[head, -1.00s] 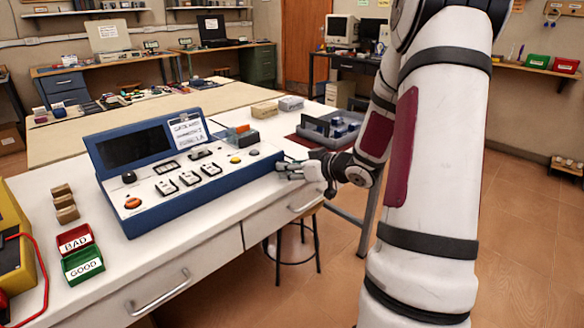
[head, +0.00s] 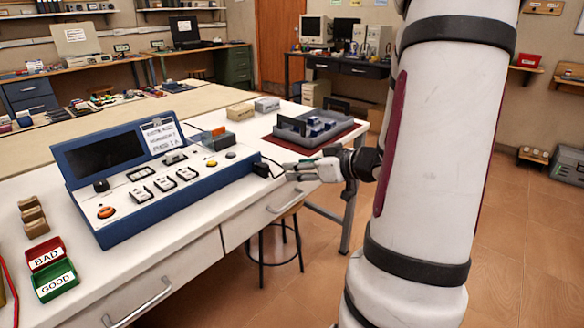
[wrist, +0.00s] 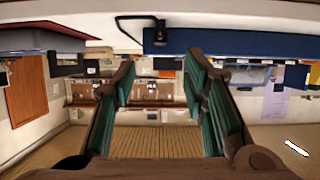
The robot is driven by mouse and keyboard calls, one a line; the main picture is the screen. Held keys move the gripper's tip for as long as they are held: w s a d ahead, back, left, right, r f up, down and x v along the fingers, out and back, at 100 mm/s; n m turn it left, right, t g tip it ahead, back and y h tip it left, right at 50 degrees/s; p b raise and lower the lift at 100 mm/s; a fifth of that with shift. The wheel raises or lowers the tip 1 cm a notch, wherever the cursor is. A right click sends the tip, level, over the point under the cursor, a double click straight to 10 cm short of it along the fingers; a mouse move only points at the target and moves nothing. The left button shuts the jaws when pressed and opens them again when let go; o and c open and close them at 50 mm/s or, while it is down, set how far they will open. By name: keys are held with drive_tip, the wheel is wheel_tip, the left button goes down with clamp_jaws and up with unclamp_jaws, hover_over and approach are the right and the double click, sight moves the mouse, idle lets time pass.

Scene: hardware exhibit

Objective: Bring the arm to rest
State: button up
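My gripper (head: 285,170) is at the front right edge of the white workbench (head: 195,250), just right of the blue test console (head: 155,215). The wrist view shows its two fingers (wrist: 160,85) spread apart, with nothing between the pads. A small black plug-like part (head: 262,168) with a thin dark cable is at the console's right end. It also shows in the wrist view (wrist: 135,28), near the blue console side (wrist: 210,40). The gripper looks apart from the console. My white arm comes down at the right and hides part of the room.
Red BAD (head: 45,256) and green GOOD (head: 58,288) bins sit at the bench's left, by small tan blocks (head: 32,215). A grey-blue parts tray (head: 340,131) rests on a dark red mat behind the gripper. A stool (head: 262,250) stands below the bench. Open floor lies at right.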

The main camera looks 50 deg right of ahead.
idle(0.7)
drive_tip(key=s+a+r+m+g+h, duration=0.2)
drive_tip(key=a+r+g+h, duration=0.4)
drive_tip(key=a+r+h, duration=0.1)
drive_tip(key=s+a+f+n+g+y, duration=0.15)
drive_tip(key=s+a+g+y, duration=0.5)
drive_tip(key=s+a, duration=1.6)
wheel_tip(320, 180, up, 21)
drive_tip(key=a+t+p, duration=0.1)
drive_tip(key=t+p, duration=0.2)
drive_tip(key=p, duration=1.7)
drive_tip(key=shift+w, duration=0.15)
drive_tip(key=shift+r, duration=0.1)
